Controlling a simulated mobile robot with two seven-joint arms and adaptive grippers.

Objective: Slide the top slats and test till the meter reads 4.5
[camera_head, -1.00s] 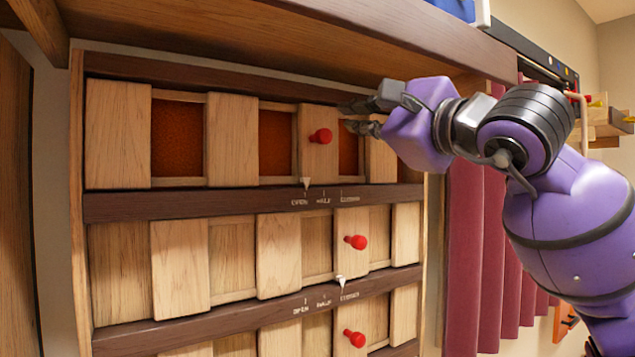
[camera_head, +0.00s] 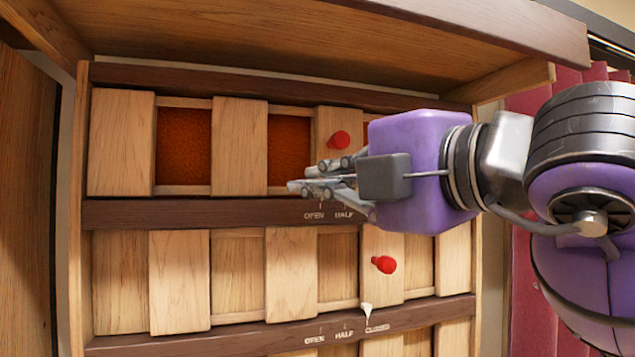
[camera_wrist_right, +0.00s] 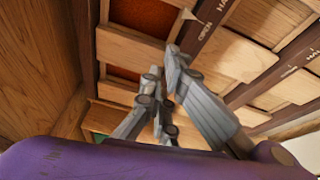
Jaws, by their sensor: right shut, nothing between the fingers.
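The top slats (camera_head: 239,146) are pale wooden boards with rust-red gaps between them. They carry a red knob (camera_head: 339,140). My right gripper (camera_head: 297,187) is shut and empty, its fingertips just below and left of that knob, in front of the row's lower edge. It hides part of the top row; whether it touches is unclear. In the right wrist view its fingers (camera_wrist_right: 165,68) lie close to the slats. My left gripper and the meter are not in view.
A second slat row (camera_head: 292,272) below has its own red knob (camera_head: 384,264) and a white pointer (camera_head: 367,311) near CLOSED, its gaps pale. A wooden shelf (camera_head: 330,38) overhangs the top. A red curtain (camera_head: 522,200) hangs at the right.

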